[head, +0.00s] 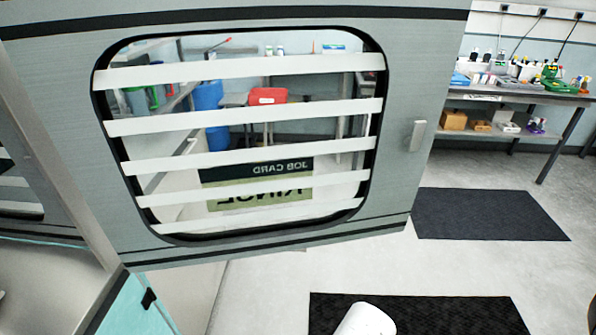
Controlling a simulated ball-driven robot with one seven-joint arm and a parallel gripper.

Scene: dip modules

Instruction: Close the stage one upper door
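The upper door (400,85) is a grey panel with black edge stripes and a large barred window. It stands open, swung out toward me across the left and middle of the head view. A small pale handle (417,136) is near its right edge. A card reading "JOB CARD" (257,170) and "RINSE" in mirrored letters shows in the window. The cabinet frame (62,150) is at the left, and part of its opening shows below the door. A white rounded part at the bottom middle seems to be mine. My gripper is not in view.
A dark mat (488,214) lies on the floor at the right, and another dark mat (440,315) lies at the bottom. A workbench (520,95) with bottles and boxes stands at the back right. The floor between the mats is clear. A turquoise panel (135,308) is at the lower left.

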